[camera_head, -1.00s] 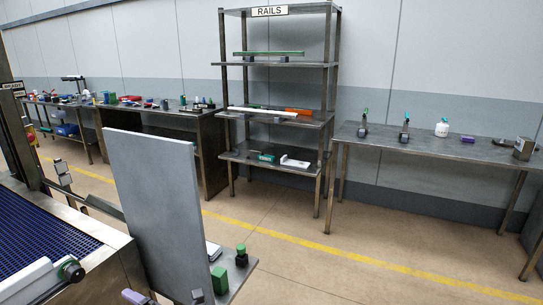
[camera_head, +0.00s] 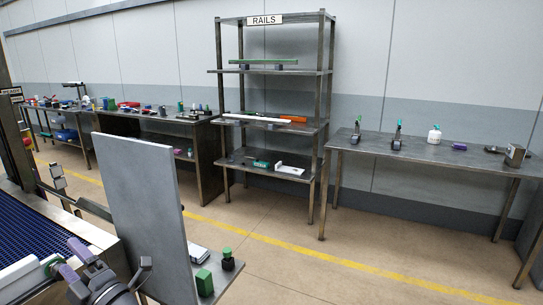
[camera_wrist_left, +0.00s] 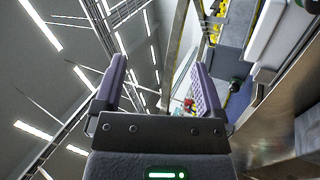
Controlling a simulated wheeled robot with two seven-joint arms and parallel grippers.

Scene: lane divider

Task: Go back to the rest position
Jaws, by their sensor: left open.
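My left gripper (camera_head: 68,256) shows at the bottom left of the head view. Its purple fingers are over the near edge of the blue conveyor, by the end of a white rail (camera_head: 18,272). In the left wrist view the two purple fingers (camera_wrist_left: 159,75) stand wide apart with nothing between them. The gripper is open and empty. My right gripper is in neither view now.
A tall grey panel (camera_head: 145,215) stands right of the left gripper. Beside it, a small table holds a green block (camera_head: 203,281). The blue conveyor (camera_head: 45,228) lies left. A rails shelf (camera_head: 270,71) and a side table (camera_head: 425,152) stand farther back; the floor between is clear.

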